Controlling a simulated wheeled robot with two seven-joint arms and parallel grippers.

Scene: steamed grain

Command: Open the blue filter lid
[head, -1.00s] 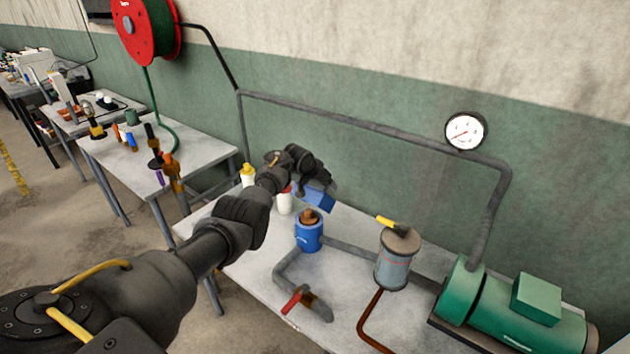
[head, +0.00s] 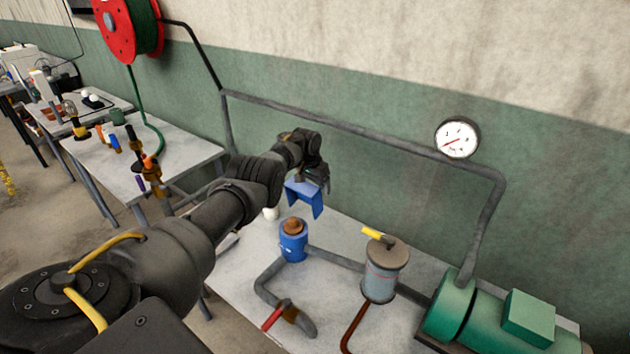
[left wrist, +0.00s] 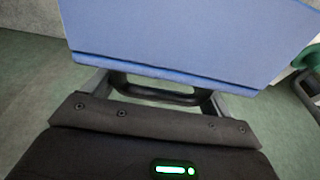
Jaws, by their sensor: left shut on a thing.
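The blue filter (head: 293,248) stands upright on the near workbench, with a brown rounded piece (head: 293,226) exposed on its top. My left gripper (head: 312,178) is shut on a blue angular piece (head: 304,194), held in the air above and slightly right of the filter, apart from it. The blue piece has flat panels hanging down. In the left wrist view its broad flat face (left wrist: 190,40) fills the top, beyond the gripper's dark frame. The fingertips' contact is hidden there. My right gripper is not in view.
A grey canister (head: 384,275) with a yellow handle stands right of the filter, with a green motor (head: 490,315) beyond. A red-handled valve (head: 276,315) sits on the pipe in front. A wall pipe and gauge (head: 457,138) are behind. A white bottle is mostly hidden by my arm.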

